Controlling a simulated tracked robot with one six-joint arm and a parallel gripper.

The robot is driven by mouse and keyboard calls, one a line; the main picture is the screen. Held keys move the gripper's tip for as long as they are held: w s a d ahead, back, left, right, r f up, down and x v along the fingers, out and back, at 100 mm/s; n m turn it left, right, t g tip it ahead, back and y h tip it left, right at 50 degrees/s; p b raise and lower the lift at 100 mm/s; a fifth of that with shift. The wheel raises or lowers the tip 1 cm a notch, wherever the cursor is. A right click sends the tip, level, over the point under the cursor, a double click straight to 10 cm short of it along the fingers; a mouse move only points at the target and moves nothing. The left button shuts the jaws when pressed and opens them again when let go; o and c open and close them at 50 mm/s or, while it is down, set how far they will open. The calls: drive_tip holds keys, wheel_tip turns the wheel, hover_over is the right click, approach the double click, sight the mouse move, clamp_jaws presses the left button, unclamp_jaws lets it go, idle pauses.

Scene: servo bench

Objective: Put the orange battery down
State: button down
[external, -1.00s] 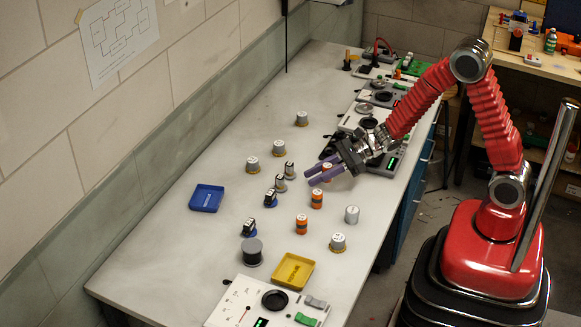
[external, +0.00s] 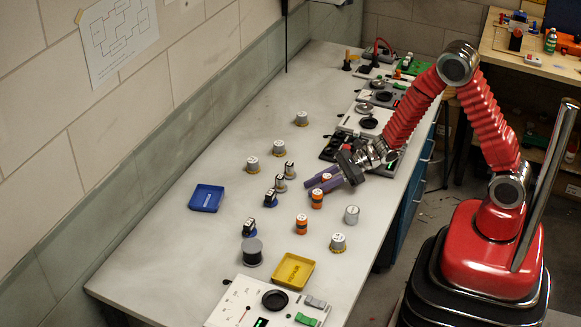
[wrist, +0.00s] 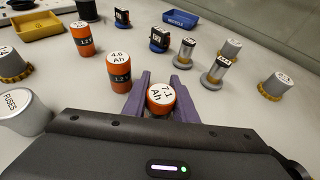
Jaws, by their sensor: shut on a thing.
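My gripper (external: 314,188) has purple fingers shut on an orange battery (wrist: 160,98) with a white top marked 7.1 Ah. In the wrist view the fingers (wrist: 160,80) flank this battery on its left and right. A second orange battery (wrist: 118,72), marked 4.6 Ah, stands upright close to the left finger. A third orange battery (wrist: 84,39) stands farther off.
A grey cylinder (external: 351,214) and a yellow-based one (external: 338,242) stand nearby. Small silver cylinders (wrist: 217,69) stand right of the fingers. A yellow tray (external: 293,271) and a blue tray (external: 206,197) lie on the bench. Bare bench (external: 190,250) lies toward the left.

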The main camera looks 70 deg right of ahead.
drive_tip(key=c, duration=1.4)
unclamp_jaws()
drive_tip(key=shift+c, duration=0.2)
drive_tip(key=shift+s+d+r, duration=0.2)
drive_tip(key=shift+s+d, duration=0.1)
drive_tip(key=v, duration=1.1)
drive_tip(key=shift+s, duration=0.1)
